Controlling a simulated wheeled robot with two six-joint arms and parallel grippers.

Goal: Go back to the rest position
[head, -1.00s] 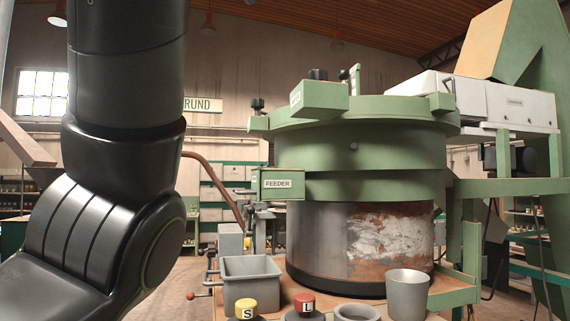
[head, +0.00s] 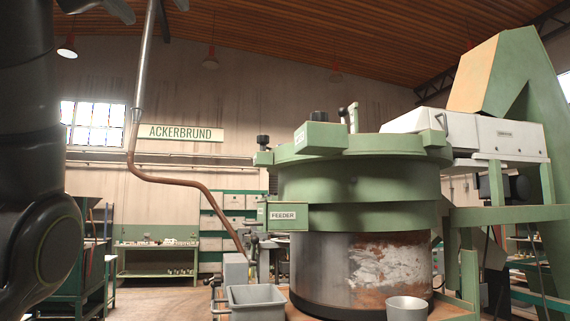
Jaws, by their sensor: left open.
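My left arm fills the left edge of the head view as large dark links. Its gripper (head: 149,27) shows only in part at the top edge, as two dark fingertips spread apart with nothing visible between them. The gripper body is cut off. It is well up and left of the green feeder (head: 360,180), apart from it in the picture. My right gripper is not in view.
The feeder's drum stands on a bench with a grey bin (head: 257,301) and a grey cup (head: 407,308) by its foot. A bent brown pipe (head: 170,182) rises left of it. Green shelves (head: 158,262) stand at the back left.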

